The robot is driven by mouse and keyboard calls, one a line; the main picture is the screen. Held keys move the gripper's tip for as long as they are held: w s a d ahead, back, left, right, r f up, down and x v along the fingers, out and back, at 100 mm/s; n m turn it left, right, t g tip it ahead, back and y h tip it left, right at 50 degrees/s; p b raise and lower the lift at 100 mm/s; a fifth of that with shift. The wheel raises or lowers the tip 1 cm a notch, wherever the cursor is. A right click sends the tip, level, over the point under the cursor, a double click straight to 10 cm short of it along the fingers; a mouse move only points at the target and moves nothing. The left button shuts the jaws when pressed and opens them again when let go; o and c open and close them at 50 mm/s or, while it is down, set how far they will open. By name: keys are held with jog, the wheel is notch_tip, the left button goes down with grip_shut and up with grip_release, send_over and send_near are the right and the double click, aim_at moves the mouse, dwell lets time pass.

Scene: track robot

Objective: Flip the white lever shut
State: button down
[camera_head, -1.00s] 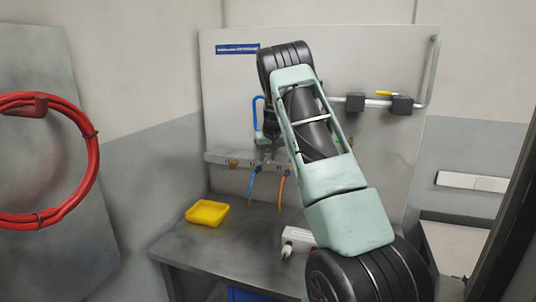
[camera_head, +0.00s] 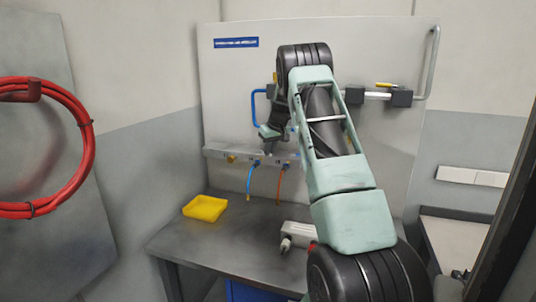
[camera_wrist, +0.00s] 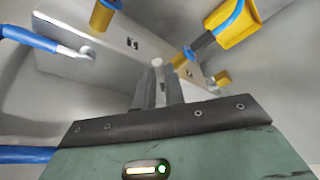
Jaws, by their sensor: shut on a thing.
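My gripper (camera_head: 268,150) is at the pale manifold bar (camera_head: 225,155) on the back panel, partly hidden by my own arm. In the wrist view, the two dark fingers (camera_wrist: 161,80) are close together, with a small white piece (camera_wrist: 158,62) at their tips. It appears to be the white lever; its full shape and angle are hidden by the fingers. The manifold's pale face (camera_wrist: 105,72) runs behind the fingertips. In the head view, the lever itself cannot be made out.
A blue hose (camera_head: 249,182) and an orange-red hose (camera_head: 281,185) hang below the manifold. Brass fittings (camera_wrist: 103,14) stand near the fingers. A yellow tray (camera_head: 205,208) and a white device (camera_head: 298,236) rest on the grey bench (camera_head: 235,235). A yellow-handled valve (camera_head: 385,86) is at right.

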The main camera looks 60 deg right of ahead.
jog(key=c, duration=1.5)
grip_release()
jog(key=b+v, duration=0.4)
jog(key=v, duration=1.3)
jog(key=shift+s+r, duration=0.2)
